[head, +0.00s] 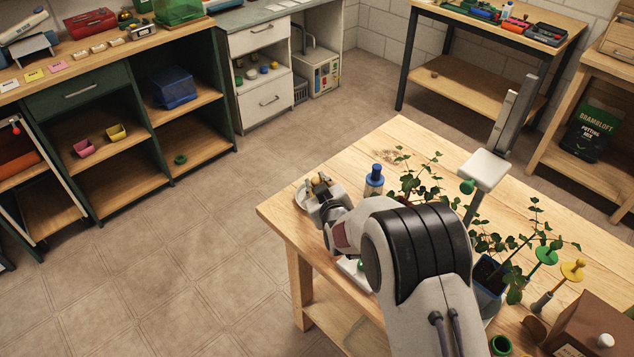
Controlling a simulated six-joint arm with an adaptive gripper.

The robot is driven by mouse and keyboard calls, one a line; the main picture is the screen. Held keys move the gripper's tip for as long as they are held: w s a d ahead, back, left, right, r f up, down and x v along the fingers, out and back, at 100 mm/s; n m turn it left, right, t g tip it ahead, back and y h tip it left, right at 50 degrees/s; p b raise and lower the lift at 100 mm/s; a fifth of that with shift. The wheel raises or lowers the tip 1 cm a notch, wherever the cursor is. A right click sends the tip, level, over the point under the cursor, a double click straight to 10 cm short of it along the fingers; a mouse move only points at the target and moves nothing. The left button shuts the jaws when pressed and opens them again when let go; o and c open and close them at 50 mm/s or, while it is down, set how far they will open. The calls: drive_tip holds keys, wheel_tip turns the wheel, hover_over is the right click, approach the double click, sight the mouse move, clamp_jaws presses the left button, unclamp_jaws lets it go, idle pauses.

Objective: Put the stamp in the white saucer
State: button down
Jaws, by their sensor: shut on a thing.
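My gripper (318,184) is at the table's left corner, seen from behind my arm. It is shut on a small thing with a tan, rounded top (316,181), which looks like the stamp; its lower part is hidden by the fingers. The white saucer (300,199) is on the table under my gripper, with only its left rim showing. The held thing is over the saucer in the picture; I cannot tell whether it touches it.
A blue-capped bottle (374,180) stands close to the right of my gripper. Leafy seedlings, a blue pot (489,274), a green-topped stand (546,257) and a yellow-topped one (572,271) are farther right. The far table corner (400,133) is clear.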

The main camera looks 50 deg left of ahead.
drive_tip(key=shift+f, duration=0.15)
drive_tip(key=c, duration=1.8)
unclamp_jaws()
drive_tip(key=shift+c, duration=0.2)
drive_tip(key=shift+r, duration=0.2)
drive_tip(key=shift+s+d+r, duration=0.1)
drive_tip(key=shift+d, duration=0.1)
drive_tip(key=v, duration=1.1)
drive_tip(key=shift+d, duration=0.15)
drive_tip(key=shift+s+r, duration=0.1)
